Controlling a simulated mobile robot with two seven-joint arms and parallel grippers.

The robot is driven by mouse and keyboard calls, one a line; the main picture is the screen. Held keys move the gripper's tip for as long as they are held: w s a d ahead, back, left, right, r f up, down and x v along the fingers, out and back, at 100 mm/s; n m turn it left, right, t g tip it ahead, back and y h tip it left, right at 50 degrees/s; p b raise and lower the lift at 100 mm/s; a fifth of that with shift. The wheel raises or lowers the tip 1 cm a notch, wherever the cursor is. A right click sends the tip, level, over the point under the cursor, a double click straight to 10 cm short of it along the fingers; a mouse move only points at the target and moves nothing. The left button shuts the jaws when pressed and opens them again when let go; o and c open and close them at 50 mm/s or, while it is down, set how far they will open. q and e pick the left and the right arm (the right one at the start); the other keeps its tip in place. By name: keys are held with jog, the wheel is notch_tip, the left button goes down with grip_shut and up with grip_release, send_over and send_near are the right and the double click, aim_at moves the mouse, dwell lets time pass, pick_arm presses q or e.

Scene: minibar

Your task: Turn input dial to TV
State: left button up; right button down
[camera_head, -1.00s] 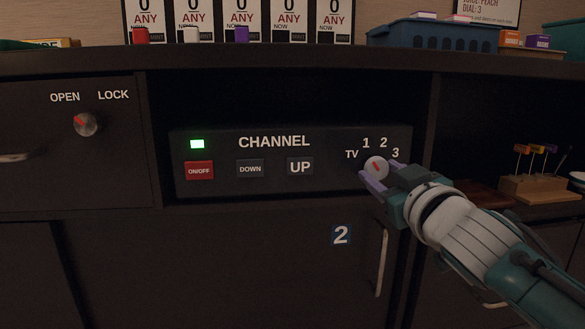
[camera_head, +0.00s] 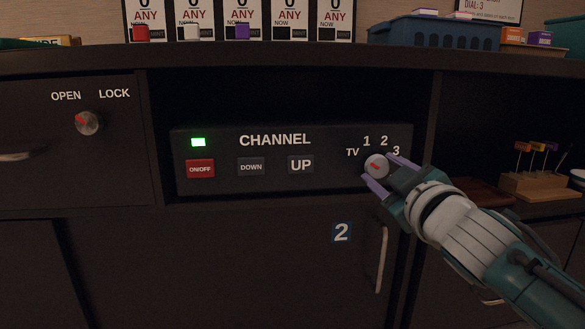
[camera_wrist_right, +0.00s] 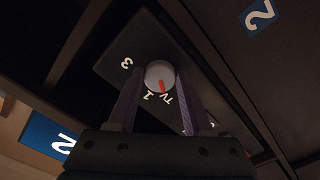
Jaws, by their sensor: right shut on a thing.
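The input dial (camera_head: 376,166) is a round, light knob with a red mark, at the right end of the dark channel panel (camera_head: 225,184). The labels TV, 1, 2 and 3 arc above it. My right gripper (camera_head: 378,172) has its purple fingers on either side of the dial and is shut on it. In the right wrist view the dial (camera_wrist_right: 159,72) sits between the fingertips, with its red mark pointing toward the TV label, on the side near 1. The 2 label is not visible there. My left gripper is not in view.
The panel also has an ON/OFF button (camera_head: 200,169), a DOWN button (camera_head: 251,167), an UP button (camera_head: 300,165) and a lit green light (camera_head: 198,142). Another dial (camera_head: 87,123) is on the left, marked OPEN and LOCK. A cabinet handle (camera_head: 382,260) is below the gripper.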

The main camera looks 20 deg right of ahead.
jog(key=shift+c, duration=1.6)
grip_release()
jog(key=shift+s+a+p, duration=0.1)
jog(key=shift+s+p, duration=0.3)
jog(key=shift+s, duration=0.15)
jog(key=p+v, duration=0.3)
jog(key=v, duration=0.6)
jog(key=shift+w, duration=0.1)
